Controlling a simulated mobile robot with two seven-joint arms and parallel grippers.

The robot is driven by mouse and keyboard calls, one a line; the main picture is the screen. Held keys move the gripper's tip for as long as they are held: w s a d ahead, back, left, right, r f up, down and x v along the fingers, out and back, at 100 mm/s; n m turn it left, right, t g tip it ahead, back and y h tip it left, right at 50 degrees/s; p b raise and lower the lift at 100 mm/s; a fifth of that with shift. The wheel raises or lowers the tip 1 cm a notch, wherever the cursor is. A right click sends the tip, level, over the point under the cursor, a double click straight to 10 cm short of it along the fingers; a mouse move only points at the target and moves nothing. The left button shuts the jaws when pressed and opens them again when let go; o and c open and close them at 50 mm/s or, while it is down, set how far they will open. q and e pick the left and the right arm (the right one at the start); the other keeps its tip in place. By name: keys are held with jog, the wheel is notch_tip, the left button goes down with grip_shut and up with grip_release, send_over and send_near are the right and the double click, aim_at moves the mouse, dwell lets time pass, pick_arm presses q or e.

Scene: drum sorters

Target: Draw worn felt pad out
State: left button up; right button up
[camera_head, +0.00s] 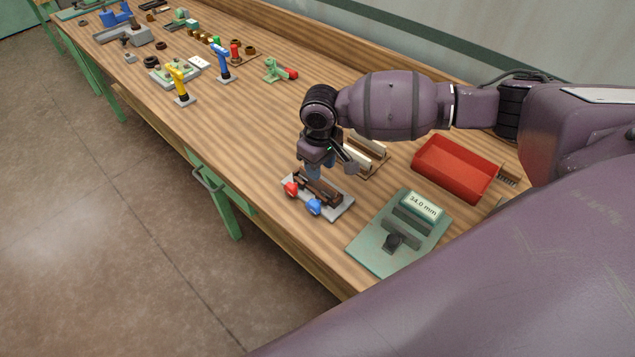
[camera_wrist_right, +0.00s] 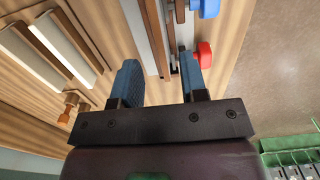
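A small fixture with a grey base plate (camera_head: 343,209) and a dark brown slotted holder (camera_head: 322,190) sits near the table's front edge. A red knob (camera_head: 291,188) and a blue knob (camera_head: 315,207) stick out on its front side. My right gripper (camera_head: 314,172) is over the holder, pointing down. In the right wrist view its blue fingers (camera_wrist_right: 161,82) are apart, with brown and grey strips of the fixture showing between and beyond them. The red knob (camera_wrist_right: 204,54) is just beyond the right finger. I cannot make out a worn pad; the gripper partly hides the holder. My left gripper is out of view.
A wooden rack with pale bars (camera_head: 366,153) stands right behind the fixture. A red bin (camera_head: 455,171) and a green gauge (camera_head: 372,246) reading 34.0 mm are to the right. Yellow (camera_head: 178,81) and blue (camera_head: 222,63) upright tools stand farther left. The table between is clear.

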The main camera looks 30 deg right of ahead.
aim_at(318, 184)
jog(key=shift+f, duration=2.35)
jog(key=shift+c, duration=0.3)
grip_shut()
